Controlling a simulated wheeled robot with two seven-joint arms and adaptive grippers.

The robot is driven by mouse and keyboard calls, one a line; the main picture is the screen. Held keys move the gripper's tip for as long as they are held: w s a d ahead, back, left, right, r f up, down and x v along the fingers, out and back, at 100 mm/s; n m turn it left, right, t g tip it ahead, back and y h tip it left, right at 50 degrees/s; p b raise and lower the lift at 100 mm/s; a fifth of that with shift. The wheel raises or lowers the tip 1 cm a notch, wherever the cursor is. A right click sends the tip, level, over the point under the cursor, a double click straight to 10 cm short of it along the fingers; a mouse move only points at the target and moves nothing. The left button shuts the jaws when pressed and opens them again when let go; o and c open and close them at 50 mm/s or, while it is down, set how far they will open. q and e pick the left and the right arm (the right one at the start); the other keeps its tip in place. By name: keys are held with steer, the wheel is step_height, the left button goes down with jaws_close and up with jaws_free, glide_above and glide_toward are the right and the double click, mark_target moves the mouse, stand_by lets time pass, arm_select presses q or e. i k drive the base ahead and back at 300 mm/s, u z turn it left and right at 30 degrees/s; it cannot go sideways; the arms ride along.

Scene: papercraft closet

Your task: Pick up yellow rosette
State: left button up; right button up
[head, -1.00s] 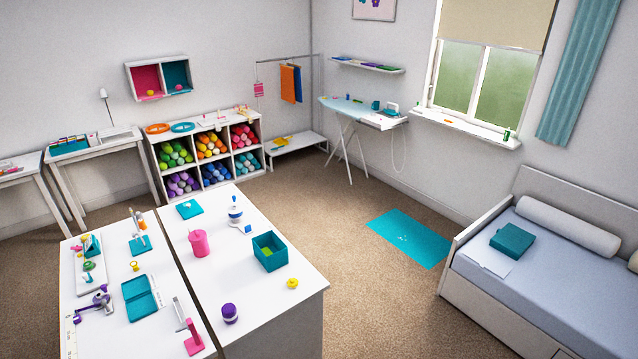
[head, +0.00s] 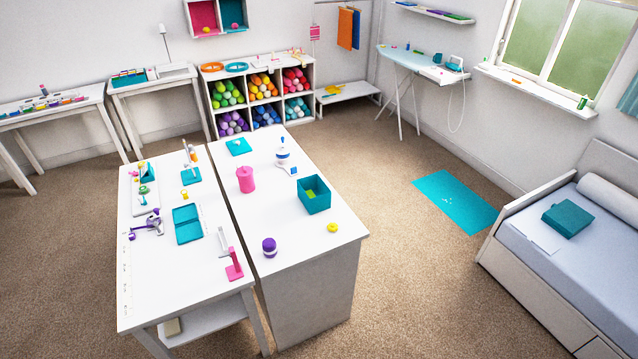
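A small yellow rosette-like piece (head: 333,227) lies near the front right corner of the right white table (head: 300,246). It stands apart from the teal open box (head: 314,195) behind it and the purple-lidded jar (head: 269,247) to its left. A second small yellow item (head: 184,194) lies on the left white table (head: 150,285), too small to make out. Neither of my grippers shows in the head view.
A pink canister (head: 245,179) and a white and blue tool (head: 284,157) stand on the right table. A pink stand (head: 234,265) is near the left table's right edge. Open carpet (head: 415,290) lies between the tables and the bed (head: 560,250).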

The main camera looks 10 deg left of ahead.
mark_target(332, 226)
steer(key=z, duration=0.7)
steer(key=i, duration=1.95)
steer(key=u, duration=3)
